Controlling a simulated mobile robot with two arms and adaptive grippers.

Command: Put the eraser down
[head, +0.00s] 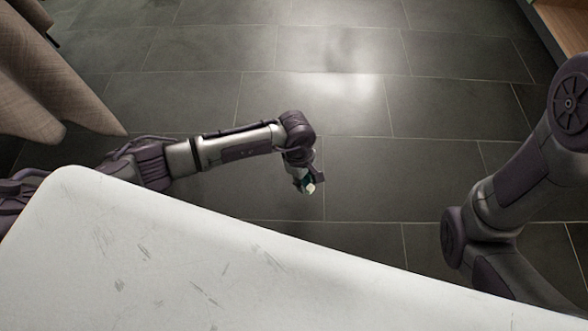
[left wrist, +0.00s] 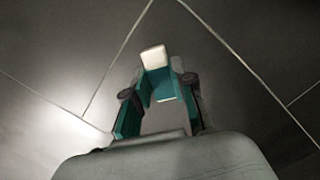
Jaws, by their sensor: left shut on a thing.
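The eraser (left wrist: 155,58) is a small block with a cream-white end and a teal body. It sits between the fingertips of my left gripper (left wrist: 158,85), which is shut on it. The cream end points away from the wrist. In the head view my left gripper (head: 304,181) hangs near the middle, over the dark floor, and the pale tip of the eraser (head: 310,188) shows at its end. Nothing is seen touching the eraser from below. My right arm comes in at the right, but its gripper is outside the picture.
Dark grey floor tiles (head: 365,165) spread around and beyond the left gripper, with no loose things on them. Beige cloth (head: 50,85) hangs at the upper left. A wooden piece of furniture (head: 565,20) stands at the top right corner. No table top is clearly seen under the gripper.

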